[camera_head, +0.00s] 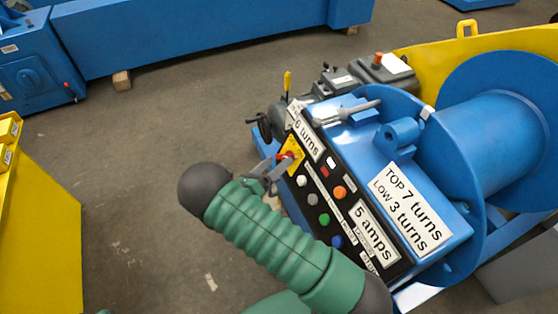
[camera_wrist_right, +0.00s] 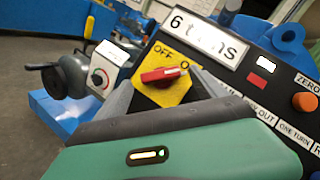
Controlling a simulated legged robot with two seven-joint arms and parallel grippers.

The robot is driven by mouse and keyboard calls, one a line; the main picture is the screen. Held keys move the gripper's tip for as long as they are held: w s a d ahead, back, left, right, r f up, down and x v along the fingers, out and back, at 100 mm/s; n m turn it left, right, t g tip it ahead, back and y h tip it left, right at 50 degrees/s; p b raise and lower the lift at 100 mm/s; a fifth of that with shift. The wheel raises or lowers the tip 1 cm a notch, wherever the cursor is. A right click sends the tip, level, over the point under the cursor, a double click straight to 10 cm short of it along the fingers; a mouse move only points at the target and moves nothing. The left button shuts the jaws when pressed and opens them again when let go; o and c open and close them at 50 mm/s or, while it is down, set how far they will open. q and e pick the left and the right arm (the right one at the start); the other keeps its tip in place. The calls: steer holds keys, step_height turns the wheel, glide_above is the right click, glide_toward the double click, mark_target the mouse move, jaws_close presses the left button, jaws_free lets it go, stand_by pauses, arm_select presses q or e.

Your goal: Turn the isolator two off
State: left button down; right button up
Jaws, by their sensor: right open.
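A red rotary switch (camera_wrist_right: 162,75) sits on a yellow plate (camera_wrist_right: 172,95) marked "OFF" on the black control panel. Its handle lies nearly level in the right wrist view. The red switch also shows in the head view (camera_head: 286,156), partly covered by my fingers. My right gripper (camera_head: 272,168) is open, with its grey fingertips at the yellow plate, one on each side of the switch. Whether they touch it I cannot tell. A smaller red-marked knob (camera_wrist_right: 98,79) is on a grey box to the left. No label reads "isolator two". My left gripper is not in view.
Coloured push buttons, such as an orange one (camera_head: 340,192), sit close beside the switch. A blue drum (camera_head: 500,140) stands behind the panel. A handwheel (camera_head: 264,128) sticks out at the panel's far end. Open floor (camera_head: 140,170) lies to the left, beyond it a yellow cabinet (camera_head: 40,230).

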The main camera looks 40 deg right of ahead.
steer(key=shift+w+d, duration=0.15)
steer(key=shift+d, duration=0.85)
steer(key=c, duration=1.4)
steer(key=shift+o, duration=0.2)
